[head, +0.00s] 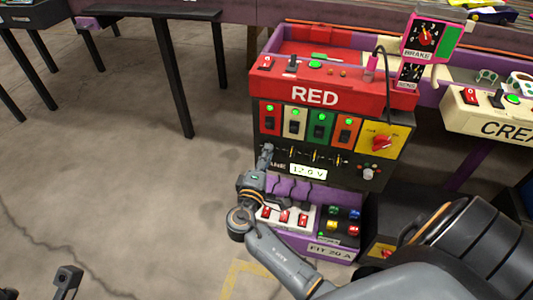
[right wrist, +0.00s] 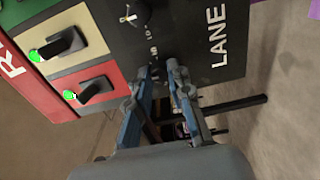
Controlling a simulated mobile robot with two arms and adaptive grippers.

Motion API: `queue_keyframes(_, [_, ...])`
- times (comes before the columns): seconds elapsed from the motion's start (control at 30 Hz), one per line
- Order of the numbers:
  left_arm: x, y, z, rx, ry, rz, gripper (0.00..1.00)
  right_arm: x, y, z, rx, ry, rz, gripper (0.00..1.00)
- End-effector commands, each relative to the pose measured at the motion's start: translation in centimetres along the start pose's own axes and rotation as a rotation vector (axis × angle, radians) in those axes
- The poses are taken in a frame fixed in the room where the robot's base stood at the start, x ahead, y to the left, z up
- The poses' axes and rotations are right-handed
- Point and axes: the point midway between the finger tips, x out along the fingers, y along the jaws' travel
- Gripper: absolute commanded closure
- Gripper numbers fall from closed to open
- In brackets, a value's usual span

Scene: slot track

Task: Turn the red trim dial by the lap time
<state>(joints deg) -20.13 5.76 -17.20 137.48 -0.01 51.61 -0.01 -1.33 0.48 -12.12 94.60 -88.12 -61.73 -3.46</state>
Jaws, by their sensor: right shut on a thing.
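The RED station (head: 315,97) stands right of centre in the head view, with a row of trim dials (head: 315,156) on its black lower panel. My right gripper (head: 267,152) is at the left end of that row, below the red switch. In the right wrist view its fingers (right wrist: 166,76) close in at the panel beside the word LANE. They are shut on the leftmost dial, the red trim dial, which they hide. The neighbouring dial (right wrist: 130,17) is free. A white display (head: 308,171) reads about 12.0. My left gripper (head: 42,287) shows only fingertips, spread apart, at the bottom left.
Coloured lane switches (head: 320,127) sit above the dials. A yellow plate with a red knob (head: 382,142) is to their right. A lower box with red switches (head: 286,216) and coloured buttons stands below. A black table (head: 150,12) is at the back left; the floor between is clear.

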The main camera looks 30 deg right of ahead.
Motion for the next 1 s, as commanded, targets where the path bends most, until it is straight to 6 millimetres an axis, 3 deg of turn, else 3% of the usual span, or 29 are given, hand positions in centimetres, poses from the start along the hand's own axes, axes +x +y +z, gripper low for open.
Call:
queue_keyframes(0.37, [0.0,0.0,0.0,-0.001,-0.001,0.000,0.55,0.0,0.0,-0.1,-0.003,0.003,-0.001,1.00])
queue_keyframes(0.4, [0.0,0.0,0.0,-0.001,-0.001,0.000,0.55,0.0,0.0,-0.1,-0.003,0.003,-0.001,0.72])
queue_keyframes(0.5, [0.0,0.0,0.0,-0.001,-0.001,0.000,0.55,0.0,0.0,-0.1,-0.003,0.002,-0.001,0.58])
queue_keyframes(0.83, [0.2,-0.1,-0.1,0.001,0.005,-0.001,0.55,-0.3,-0.1,0.0,-0.003,0.001,-0.001,0.58])
queue_keyframes(1.0, [0.1,0.0,-0.1,0.001,0.003,-0.001,0.55,-2.6,-0.1,-0.1,-0.002,0.002,-0.004,0.58])
